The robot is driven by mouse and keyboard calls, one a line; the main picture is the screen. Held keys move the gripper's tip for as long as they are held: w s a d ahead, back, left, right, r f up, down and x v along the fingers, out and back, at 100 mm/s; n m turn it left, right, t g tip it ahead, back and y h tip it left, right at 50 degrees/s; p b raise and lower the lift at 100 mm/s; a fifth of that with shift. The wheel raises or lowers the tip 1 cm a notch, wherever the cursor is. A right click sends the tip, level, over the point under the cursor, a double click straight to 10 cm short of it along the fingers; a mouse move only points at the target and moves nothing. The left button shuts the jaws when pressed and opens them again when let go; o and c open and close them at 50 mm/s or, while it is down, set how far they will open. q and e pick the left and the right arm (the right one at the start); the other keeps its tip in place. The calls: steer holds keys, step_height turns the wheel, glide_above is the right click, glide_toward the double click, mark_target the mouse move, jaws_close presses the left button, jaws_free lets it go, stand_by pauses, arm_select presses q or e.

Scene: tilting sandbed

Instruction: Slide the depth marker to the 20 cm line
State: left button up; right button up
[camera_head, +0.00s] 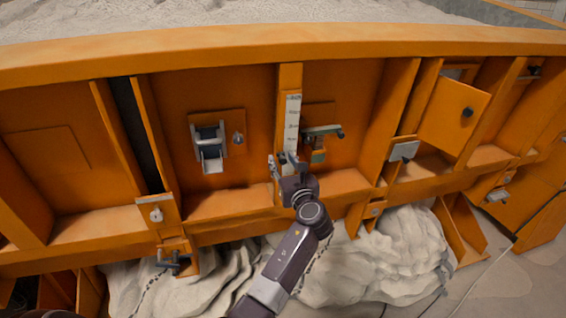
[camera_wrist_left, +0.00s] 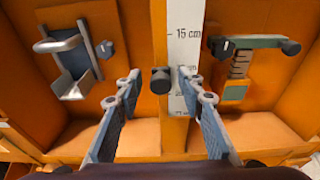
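The depth scale, a white upright strip (camera_head: 291,122), is fixed to an orange post; it also shows in the left wrist view (camera_wrist_left: 187,55), where "15 cm" is readable. A black knob (camera_wrist_left: 161,80), which looks like the depth marker, sits at the strip's left edge, below the 15 cm label. My left gripper (camera_head: 285,163) is at the lower part of the strip. In the left wrist view my left gripper (camera_wrist_left: 163,85) is open, one finger on each side of the knob, with gaps between. The right finger covers lower scale markings. My right gripper is not in view.
Left of the post is a metal latch bracket (camera_head: 209,146) with a small knob (camera_head: 238,139). Right of it is a grey-green lever (camera_head: 322,131), close to the strip. Orange ribs (camera_head: 400,90) project on both sides. Pale sand heaps (camera_head: 380,255) lie below.

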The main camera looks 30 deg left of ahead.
arm_select(q)
steer(key=v, duration=1.2)
